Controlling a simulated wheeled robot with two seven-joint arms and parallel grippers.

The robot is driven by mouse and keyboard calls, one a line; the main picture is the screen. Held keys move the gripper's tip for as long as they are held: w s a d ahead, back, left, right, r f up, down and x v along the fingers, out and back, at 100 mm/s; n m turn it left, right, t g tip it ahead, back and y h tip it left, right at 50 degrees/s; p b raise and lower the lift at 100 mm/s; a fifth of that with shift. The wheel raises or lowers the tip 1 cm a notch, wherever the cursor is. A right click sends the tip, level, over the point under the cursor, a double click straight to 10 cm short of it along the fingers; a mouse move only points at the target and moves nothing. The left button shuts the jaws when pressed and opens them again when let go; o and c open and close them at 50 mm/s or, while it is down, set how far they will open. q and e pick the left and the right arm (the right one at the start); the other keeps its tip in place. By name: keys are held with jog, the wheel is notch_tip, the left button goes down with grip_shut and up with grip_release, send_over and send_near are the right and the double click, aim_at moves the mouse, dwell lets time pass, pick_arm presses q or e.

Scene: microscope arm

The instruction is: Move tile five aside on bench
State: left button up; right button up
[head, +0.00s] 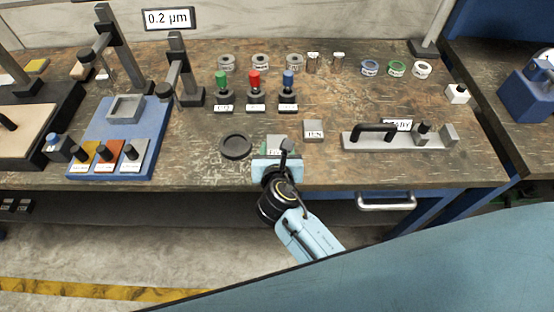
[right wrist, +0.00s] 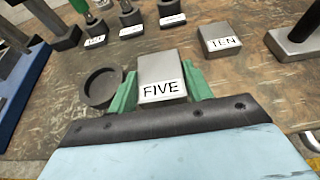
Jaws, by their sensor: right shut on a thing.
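Tile five is a grey metal block with a white label reading FIVE; it shows in the right wrist view (right wrist: 160,72) between green fingers, and its top partly shows in the head view (head: 276,143). My right gripper (right wrist: 161,88) is shut on tile five, one finger on each side. In the head view the right gripper (head: 277,158) is over the front part of the wooden bench (head: 330,105) and hides much of the tile. I cannot tell whether the tile touches the bench. My left gripper is not in view.
A black round dish (head: 235,147) sits just left of the tile, and tile ten (head: 313,129) stands to its right. Coloured-knob holders (head: 255,92) stand behind. A grey bar with a black handle (head: 373,134) is farther right. The bench's front edge is close.

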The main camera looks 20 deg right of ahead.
jog(key=shift+w+f+b, duration=0.1)
jog(key=shift+f+b, duration=0.65)
jog(key=shift+f, duration=1)
jog(key=shift+f, duration=0.1)
jog(key=o, duration=1.4)
jog(key=shift+f, duration=0.1)
jog(key=shift+s+r, duration=0.2)
jog(key=shift+s, duration=0.05)
jog(key=p+v, duration=0.2)
jog(key=v, duration=0.9)
jog(key=shift+s+a, duration=0.15)
jog(key=shift+s, duration=0.15)
jog(key=shift+f, duration=0.1)
